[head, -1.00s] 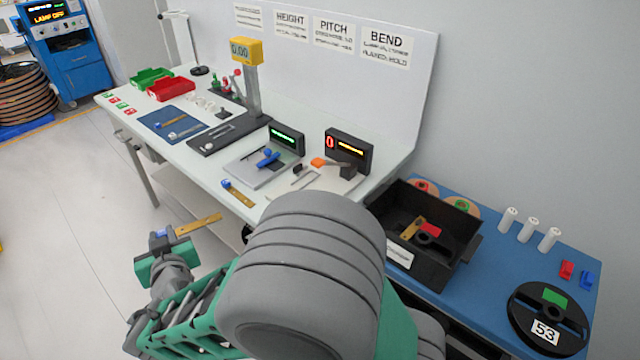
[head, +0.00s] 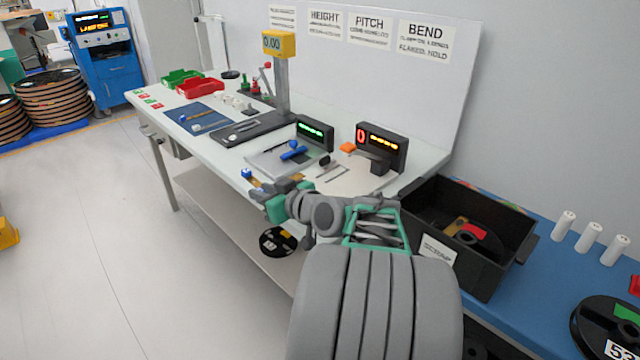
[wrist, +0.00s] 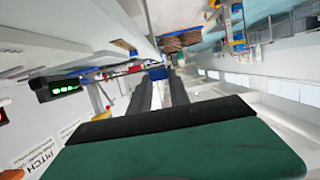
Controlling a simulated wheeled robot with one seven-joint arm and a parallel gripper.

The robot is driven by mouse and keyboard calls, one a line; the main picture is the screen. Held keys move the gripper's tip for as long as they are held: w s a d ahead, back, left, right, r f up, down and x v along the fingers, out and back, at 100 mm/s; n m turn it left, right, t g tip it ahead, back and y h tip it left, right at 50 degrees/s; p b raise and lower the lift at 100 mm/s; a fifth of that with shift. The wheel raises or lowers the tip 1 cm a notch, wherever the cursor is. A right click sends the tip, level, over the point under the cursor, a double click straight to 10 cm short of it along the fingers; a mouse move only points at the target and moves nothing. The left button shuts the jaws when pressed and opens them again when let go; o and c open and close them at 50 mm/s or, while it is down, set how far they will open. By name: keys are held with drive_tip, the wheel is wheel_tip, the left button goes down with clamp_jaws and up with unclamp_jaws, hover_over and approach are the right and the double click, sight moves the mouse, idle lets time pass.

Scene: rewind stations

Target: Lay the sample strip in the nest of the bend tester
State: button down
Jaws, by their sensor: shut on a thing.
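In the wrist view, a blue piece (wrist: 158,74) shows between the fingertips. The bend tester (head: 381,148) stands at the bench's right end, with a dark display box, lit readouts and an orange part. Its pale base (head: 350,183) lies in front, beyond and right of my gripper. I cannot make out the nest clearly; my arm is close in front of it.
The pitch station (head: 315,133) is left of the tester. A black bin (head: 480,270) stands right of the bench on a blue table (head: 540,262).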

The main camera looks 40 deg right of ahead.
drive_tip(key=d, duration=1.5)
drive_tip(key=shift+w+d, duration=0.1)
drive_tip(key=shift+w, duration=0.15)
drive_tip(key=f, duration=0.3)
drive_tip(key=shift+d+f, duration=0.25)
drive_tip(key=shift+f, duration=0.05)
drive_tip(key=shift+f+b, duration=0.3)
drive_tip(key=shift+b, duration=0.15)
drive_tip(key=c, duration=1.2)
unclamp_jaws()
drive_tip(key=shift+c, duration=0.2)
drive_tip(key=shift+r, duration=0.1)
